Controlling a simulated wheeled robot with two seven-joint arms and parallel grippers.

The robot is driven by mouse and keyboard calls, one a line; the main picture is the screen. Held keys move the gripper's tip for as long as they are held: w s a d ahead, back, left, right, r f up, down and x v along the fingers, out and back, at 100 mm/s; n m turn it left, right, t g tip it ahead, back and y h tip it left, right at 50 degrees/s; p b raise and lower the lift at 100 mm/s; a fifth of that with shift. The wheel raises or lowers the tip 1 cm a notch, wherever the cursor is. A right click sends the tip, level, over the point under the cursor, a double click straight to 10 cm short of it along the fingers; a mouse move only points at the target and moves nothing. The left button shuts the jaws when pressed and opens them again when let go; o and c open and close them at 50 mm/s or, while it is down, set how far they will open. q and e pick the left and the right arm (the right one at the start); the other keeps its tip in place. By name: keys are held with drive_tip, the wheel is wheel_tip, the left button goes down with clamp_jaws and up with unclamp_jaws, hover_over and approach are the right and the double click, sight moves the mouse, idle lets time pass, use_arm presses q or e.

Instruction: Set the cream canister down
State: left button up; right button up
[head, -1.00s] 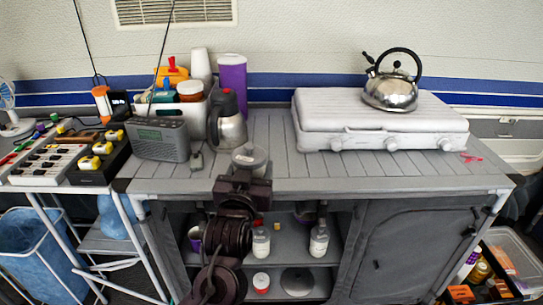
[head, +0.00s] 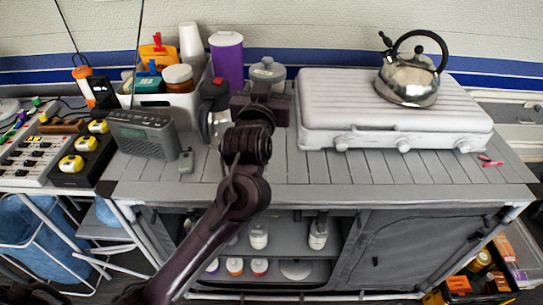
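The cream canister (head: 267,72), with a greyish knobbed lid, shows above my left gripper (head: 264,99) at the back of the slatted counter (head: 330,168). My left arm reaches up from the lower left, and the gripper is around the canister's body. The gripper and wrist hide the canister's lower part, so I cannot tell whether its base touches the counter. It stands upright between the steel jug and the white stove. My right gripper is not in view.
A white bin (head: 178,105), purple canister (head: 227,60) and grey radio (head: 145,136) stand left. The front counter strip is clear.

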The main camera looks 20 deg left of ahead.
use_arm(q)
drive_tip(key=shift+s+f+b, duration=0.2)
drive_tip(key=shift+f, duration=4.5)
drive_tip(key=shift+s+f+b, duration=0.15)
drive_tip(key=shift+f, duration=4.55)
drive_tip(key=shift+f, duration=0.2)
drive_tip(key=o, duration=1)
drive_tip(key=shift+o, duration=0.2)
